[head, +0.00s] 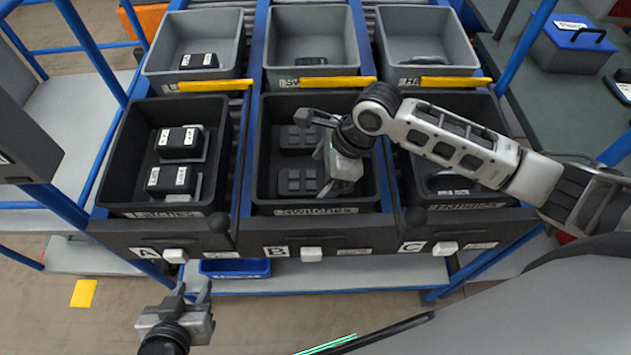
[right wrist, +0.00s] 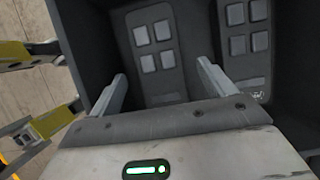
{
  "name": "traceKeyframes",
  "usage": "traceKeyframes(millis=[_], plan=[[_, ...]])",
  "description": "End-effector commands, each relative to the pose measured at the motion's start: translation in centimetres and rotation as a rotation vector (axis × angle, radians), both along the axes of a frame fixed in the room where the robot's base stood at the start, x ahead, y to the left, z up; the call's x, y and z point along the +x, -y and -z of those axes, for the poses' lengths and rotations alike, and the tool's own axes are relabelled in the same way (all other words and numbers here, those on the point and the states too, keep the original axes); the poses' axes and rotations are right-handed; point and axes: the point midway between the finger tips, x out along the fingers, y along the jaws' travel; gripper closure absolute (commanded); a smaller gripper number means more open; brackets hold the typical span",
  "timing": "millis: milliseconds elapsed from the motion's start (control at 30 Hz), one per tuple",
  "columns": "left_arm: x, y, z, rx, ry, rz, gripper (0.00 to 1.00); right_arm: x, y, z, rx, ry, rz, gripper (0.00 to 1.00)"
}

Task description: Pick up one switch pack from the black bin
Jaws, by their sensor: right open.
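The black bin (head: 262,165) labelled for switches is the middle one of the front row. Two dark switch packs with square buttons lie in it, a far one (head: 296,140) and a near one (head: 290,183). My right gripper (head: 316,155) is open and empty, over the right part of this bin. In the right wrist view, one switch pack (right wrist: 155,55) shows beyond and between the open fingers (right wrist: 163,70). Another pack (right wrist: 247,45) lies to its right. The height between fingertips and packs is hard to judge. My left gripper (head: 190,290) is open and empty, low in front of the rack.
A black bin (head: 117,160) with latch packs stands left, and a black handles bin (head: 484,150) right, partly behind my right arm. Grey bins (head: 153,65) stand in the row behind, with yellow strips (head: 325,82) between rows. Bin walls and blue rails border the gripper's space.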

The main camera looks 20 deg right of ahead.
Motion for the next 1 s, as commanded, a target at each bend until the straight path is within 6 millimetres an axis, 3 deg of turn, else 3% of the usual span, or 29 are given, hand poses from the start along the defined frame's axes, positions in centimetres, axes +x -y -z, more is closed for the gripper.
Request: traceKeyframes(millis=[100, 300, 900, 933, 1000], plan=[[0.1, 0.0, -0.2, -0.001, 0.004, 0.000, 0.64, 0.3, -0.8, 1.7, -0.002, -0.001, 0.000, 0.18], [0.1, 0.0, -0.3, -0.001, 0.005, 0.000, 0.64, 0.6, -1.3, 3.2, 0.000, 0.000, 0.001, 0.18], [-0.1, 0.0, -0.1, 0.001, -0.001, -0.001, 0.64, 0.5, -1.3, 3.7, 0.000, 0.000, 0.000, 0.18], [-0.1, -0.1, -0.1, 0.001, -0.001, -0.001, 0.64, 0.5, -1.3, 3.7, -0.001, 0.000, 0.000, 0.21], [-0.1, -0.1, -0.1, 0.001, -0.002, -0.001, 0.64, 0.5, -1.3, 3.7, -0.001, 0.000, -0.001, 0.40]])
